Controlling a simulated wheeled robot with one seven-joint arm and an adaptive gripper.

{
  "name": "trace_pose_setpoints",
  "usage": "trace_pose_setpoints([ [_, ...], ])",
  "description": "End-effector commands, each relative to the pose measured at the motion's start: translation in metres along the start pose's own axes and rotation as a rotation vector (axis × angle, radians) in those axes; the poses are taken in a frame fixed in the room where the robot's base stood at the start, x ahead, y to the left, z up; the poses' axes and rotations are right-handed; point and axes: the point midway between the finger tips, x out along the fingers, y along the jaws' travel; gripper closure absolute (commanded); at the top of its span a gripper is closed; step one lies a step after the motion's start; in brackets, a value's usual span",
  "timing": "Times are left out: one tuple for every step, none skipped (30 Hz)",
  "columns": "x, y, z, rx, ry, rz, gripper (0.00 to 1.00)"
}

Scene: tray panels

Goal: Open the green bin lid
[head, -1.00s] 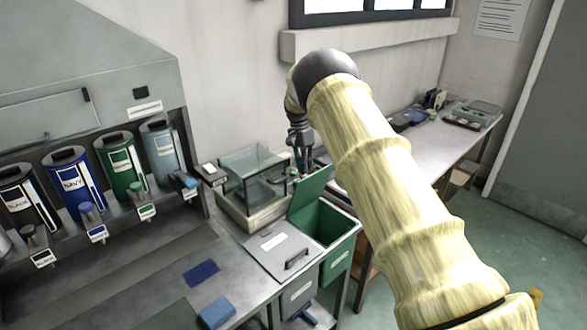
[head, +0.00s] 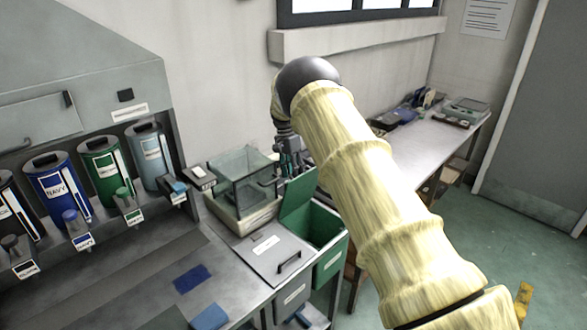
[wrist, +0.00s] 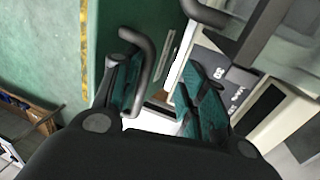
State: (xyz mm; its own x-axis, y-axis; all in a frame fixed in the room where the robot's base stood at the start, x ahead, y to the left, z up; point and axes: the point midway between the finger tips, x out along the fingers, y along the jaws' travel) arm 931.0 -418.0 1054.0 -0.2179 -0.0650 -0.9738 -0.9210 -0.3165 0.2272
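The green bin (head: 333,262) stands at the right end of the counter. Its green lid (head: 298,197) is raised, tilted up at the back left of the opening, and the green inside shows. My gripper (head: 287,168) is behind the raised lid's upper edge, partly hard to make out. In the wrist view my gripper (wrist: 160,112) is open, its two dark teal fingers apart. A dark bent handle (wrist: 147,65) on the green lid (wrist: 155,18) lies close by the left finger. I cannot tell whether they touch.
A grey lid (head: 268,250) with a dark handle lies shut left of the green bin. A glass box (head: 240,180) stands behind it near my gripper. Coloured canisters, including a navy one (head: 58,185), line the left. A long bench (head: 430,140) runs at the right.

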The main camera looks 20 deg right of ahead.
Motion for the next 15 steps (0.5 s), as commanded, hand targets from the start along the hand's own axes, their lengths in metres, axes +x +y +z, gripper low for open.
trace_pose_setpoints([
  [-0.0014, -0.0018, 0.0016, -0.001, -0.001, -0.005, 0.68],
  [-0.0022, -0.0013, 0.0008, 0.000, -0.001, -0.005, 0.68],
  [-0.0032, -0.0009, 0.0000, 0.000, 0.000, -0.006, 0.68],
  [-0.0039, -0.0007, -0.0005, 0.001, 0.001, -0.006, 0.68],
  [-0.0045, -0.0004, -0.0009, 0.001, 0.001, -0.006, 0.68],
  [-0.0053, -0.0002, -0.0014, 0.001, 0.002, -0.007, 0.68],
  [-0.0058, -0.0001, -0.0017, 0.001, 0.002, -0.007, 0.68],
  [-0.0061, 0.0000, -0.0019, 0.002, 0.003, -0.007, 0.68],
  [-0.0066, 0.0001, -0.0022, 0.002, 0.003, -0.007, 0.68],
  [-0.0069, 0.0002, -0.0024, 0.002, 0.003, -0.007, 0.68],
  [-0.0072, 0.0002, -0.0026, 0.002, 0.004, -0.007, 0.68],
  [-0.0074, 0.0002, -0.0028, 0.002, 0.004, -0.008, 0.68],
  [-0.0077, 0.0003, -0.0029, 0.002, 0.004, -0.008, 0.68],
  [-0.0078, 0.0003, -0.0030, 0.002, 0.005, -0.008, 0.68],
  [-0.0080, 0.0003, -0.0031, 0.002, 0.005, -0.008, 0.68],
])
